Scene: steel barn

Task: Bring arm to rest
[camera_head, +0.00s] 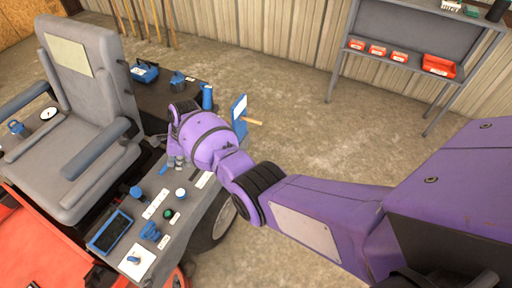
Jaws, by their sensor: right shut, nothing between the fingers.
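My purple right arm (315,215) comes in from the lower right and reaches to the middle of the view. Its wrist is bent over the side console (170,190) beside the seat. My right gripper (173,163) is small and partly hidden by the wrist; it is shut and empty, close to the console's far part. I cannot tell whether it touches the console. My left gripper is not in view.
A grey seat (85,80) with armrests stands at the left. The console carries a dark screen (110,232), a green button (168,214) and blue knobs. A metal shelf (400,68) with red bins (439,66) stands at the back right. The floor between is clear.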

